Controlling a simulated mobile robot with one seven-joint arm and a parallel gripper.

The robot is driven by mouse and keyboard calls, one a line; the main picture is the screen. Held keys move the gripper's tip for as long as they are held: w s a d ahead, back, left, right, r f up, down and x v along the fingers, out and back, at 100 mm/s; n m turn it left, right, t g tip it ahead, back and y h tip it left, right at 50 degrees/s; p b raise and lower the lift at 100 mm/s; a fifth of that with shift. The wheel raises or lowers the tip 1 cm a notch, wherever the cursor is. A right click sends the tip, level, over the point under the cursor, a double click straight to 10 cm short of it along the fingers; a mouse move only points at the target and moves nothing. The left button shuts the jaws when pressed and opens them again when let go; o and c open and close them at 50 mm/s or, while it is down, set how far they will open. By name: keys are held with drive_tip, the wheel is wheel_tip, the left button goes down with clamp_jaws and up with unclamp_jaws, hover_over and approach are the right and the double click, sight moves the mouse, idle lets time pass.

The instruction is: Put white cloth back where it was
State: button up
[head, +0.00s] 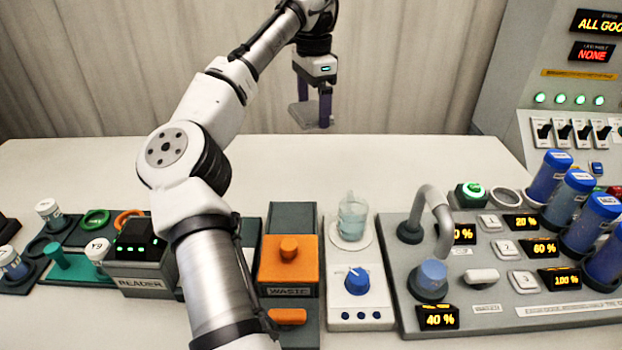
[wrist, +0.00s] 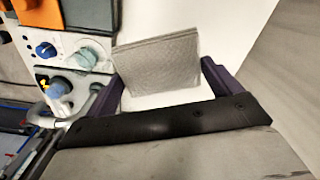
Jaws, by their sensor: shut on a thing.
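The white cloth (head: 303,115), which looks light grey here, is a flat, square, textured piece. It also shows in the wrist view (wrist: 155,62), spanning between the two purple fingers. My gripper (head: 312,108) is shut on it and points down, holding it in the air above the far part of the white table. In the wrist view my gripper (wrist: 162,72) has the cloth at its fingertips. No part of the cloth looks folded over my fingers.
The far table strip (head: 400,155) is bare. Along the front stand an orange waste bin (head: 288,262), a glass beaker (head: 352,217) on a stirrer with a blue knob (head: 357,281), a reader (head: 140,270), and a grey tap panel (head: 470,265) with several blue tubes.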

hover_over(313, 190)
wheel_tip(313, 190, down, 14)
drive_tip(key=shift+b, duration=0.4)
drive_tip(key=shift+f, duration=2.65)
drive_tip(key=shift+f, duration=0.1)
drive_tip(key=o, duration=0.7)
wheel_tip(313, 190, up, 12)
drive_tip(key=shift+r, duration=0.15)
